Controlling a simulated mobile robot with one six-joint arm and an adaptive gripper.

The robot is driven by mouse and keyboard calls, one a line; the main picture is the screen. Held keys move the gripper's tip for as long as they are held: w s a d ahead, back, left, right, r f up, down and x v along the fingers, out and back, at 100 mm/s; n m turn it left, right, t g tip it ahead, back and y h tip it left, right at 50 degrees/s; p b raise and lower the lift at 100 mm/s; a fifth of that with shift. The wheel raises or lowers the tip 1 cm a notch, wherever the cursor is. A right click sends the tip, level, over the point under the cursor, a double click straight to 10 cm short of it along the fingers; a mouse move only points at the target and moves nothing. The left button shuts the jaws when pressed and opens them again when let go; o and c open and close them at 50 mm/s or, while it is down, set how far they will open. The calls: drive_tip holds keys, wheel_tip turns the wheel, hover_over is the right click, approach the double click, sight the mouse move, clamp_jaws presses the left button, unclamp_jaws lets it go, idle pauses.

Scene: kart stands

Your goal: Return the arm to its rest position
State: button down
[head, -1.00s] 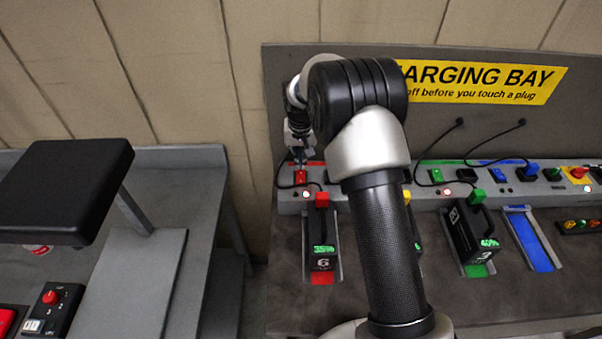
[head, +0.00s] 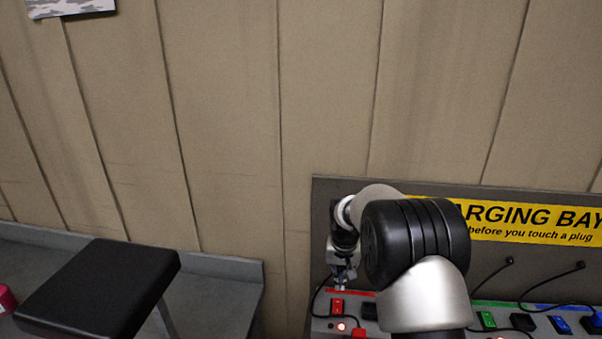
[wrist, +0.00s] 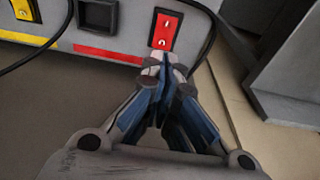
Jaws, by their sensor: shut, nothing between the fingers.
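My gripper (wrist: 164,62) is shut and empty in the wrist view. Its fingertips are right in front of the red rocker switch (wrist: 165,32) on the grey charging strip; I cannot tell whether they touch it. In the head view my gripper (head: 341,287) is small, at the left end of the strip, just above the same red switch (head: 337,307). My arm reaches out toward the charging bay, bent at a large black joint that covers part of the yellow sign.
The charging bay back panel (head: 322,225) bears a yellow sign (head: 530,220). A black cable (wrist: 211,40) hangs beside the red switch. A grey bench (head: 225,290) with a black raised pad (head: 100,285) stands at the left. Bare wall (head: 220,110) fills the upper picture.

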drive_tip(key=s+r+n+t+b, duration=0.1)
drive_tip(key=s+r+b, duration=0.1)
drive_tip(key=s+r, duration=1.55)
drive_tip(key=s+n+t+b, duration=0.1)
drive_tip(key=s, duration=2.1)
drive_tip(key=shift+f+t+b, duration=0.4)
drive_tip(key=shift+w, duration=0.1)
